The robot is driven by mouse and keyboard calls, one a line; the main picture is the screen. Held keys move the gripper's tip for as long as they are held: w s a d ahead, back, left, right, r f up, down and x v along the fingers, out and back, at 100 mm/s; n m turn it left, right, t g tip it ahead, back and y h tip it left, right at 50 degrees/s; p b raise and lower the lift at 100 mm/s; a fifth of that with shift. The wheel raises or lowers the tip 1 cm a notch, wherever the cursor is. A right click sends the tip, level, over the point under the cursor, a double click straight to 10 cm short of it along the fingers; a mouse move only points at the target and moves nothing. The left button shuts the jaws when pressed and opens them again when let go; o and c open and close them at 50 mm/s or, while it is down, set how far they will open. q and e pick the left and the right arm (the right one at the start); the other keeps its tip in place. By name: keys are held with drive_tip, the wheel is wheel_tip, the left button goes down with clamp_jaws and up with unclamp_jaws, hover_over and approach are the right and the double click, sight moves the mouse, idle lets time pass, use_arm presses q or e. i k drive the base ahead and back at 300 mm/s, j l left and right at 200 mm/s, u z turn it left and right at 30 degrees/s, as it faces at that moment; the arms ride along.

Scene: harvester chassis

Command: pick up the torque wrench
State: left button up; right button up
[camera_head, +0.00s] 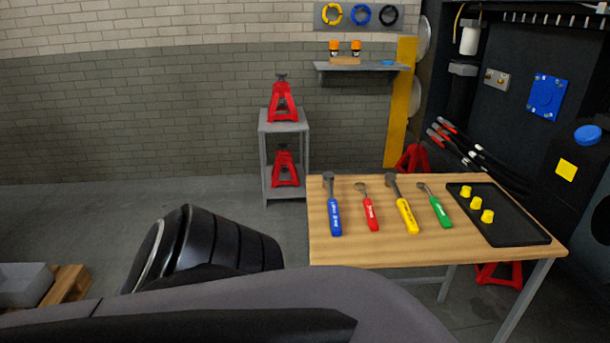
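Several ratchet-style wrenches lie side by side on a wooden-topped table (350,252) right of centre. From left to right they are one with a blue handle (334,216), a smaller one with a red handle (370,216), a long one with a yellow handle (407,216) and a smaller one with a green handle (439,211). The handle labels are too small to read, so I cannot tell which is the torque wrench. All lie apart, heads toward the far edge. Neither of my grippers is in view; dark parts of my own body fill the bottom left and centre.
A black tray (517,232) with yellow caps (476,203) sits on the table's right. Behind the table, a grey shelf stand (285,127) holds red jack stands (282,103). Dark machinery (510,90) with hoses rises behind the table at right. Floor at left is mostly clear.

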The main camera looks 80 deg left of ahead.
sight(328, 178)
drive_tip(key=k+l+u, duration=0.1)
drive_tip(key=u, duration=2.1)
drive_tip(key=z, duration=2.25)
drive_tip(key=l+u, duration=0.1)
drive_tip(key=u, duration=2.15)
